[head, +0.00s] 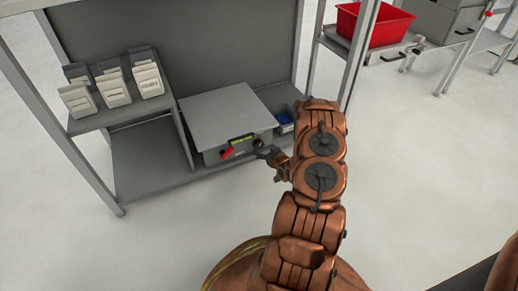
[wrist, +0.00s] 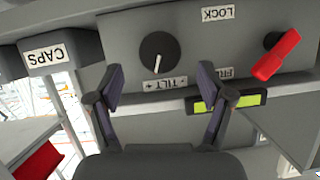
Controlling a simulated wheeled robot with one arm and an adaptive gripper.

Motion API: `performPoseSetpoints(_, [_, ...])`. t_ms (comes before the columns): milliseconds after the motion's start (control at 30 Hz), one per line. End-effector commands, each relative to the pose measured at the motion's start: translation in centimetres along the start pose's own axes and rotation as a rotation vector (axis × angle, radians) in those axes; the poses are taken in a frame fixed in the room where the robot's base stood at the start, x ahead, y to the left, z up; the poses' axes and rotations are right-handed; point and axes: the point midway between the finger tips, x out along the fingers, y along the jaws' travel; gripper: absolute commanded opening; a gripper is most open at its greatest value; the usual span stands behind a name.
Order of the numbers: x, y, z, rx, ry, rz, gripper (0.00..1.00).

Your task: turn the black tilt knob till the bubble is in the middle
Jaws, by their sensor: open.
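The black tilt knob (wrist: 158,50) is a round dial with a white pointer line on the grey front panel (wrist: 200,40). It sits above the "TILT +" label in the upside-down wrist view. My gripper (wrist: 160,76) is open, its two fingers spread below and to either side of the knob, apart from it and holding nothing. In the head view my gripper (head: 266,154) is at the right end of the device's front. The yellow-green level vial (wrist: 237,101) is partly hidden by the right finger, and I cannot make out its bubble. It also shows in the head view (head: 241,139).
A red lever (wrist: 276,55) stands out from the same panel, by the "LOCK" label. A grey bin marked "CAPS" (wrist: 47,58) is beside the device. Labelled boxes (head: 113,88) stand on a left shelf. A red crate (head: 376,24) is on a back table.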

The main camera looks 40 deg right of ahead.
Motion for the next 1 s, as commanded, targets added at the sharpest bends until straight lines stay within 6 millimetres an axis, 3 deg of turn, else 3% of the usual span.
performPoseSetpoints(200, [3.4,0.0,0.2,-0.002,0.004,-0.001,0.79])
performPoseSetpoints(400, [5.2,0.0,0.2,-0.001,-0.002,0.000,0.79])
performPoseSetpoints(800, [5.8,0.0,0.0,0.000,0.000,0.000,0.79])
performPoseSetpoints(1000, [5.8,0.0,0.0,0.000,-0.001,0.000,0.60])
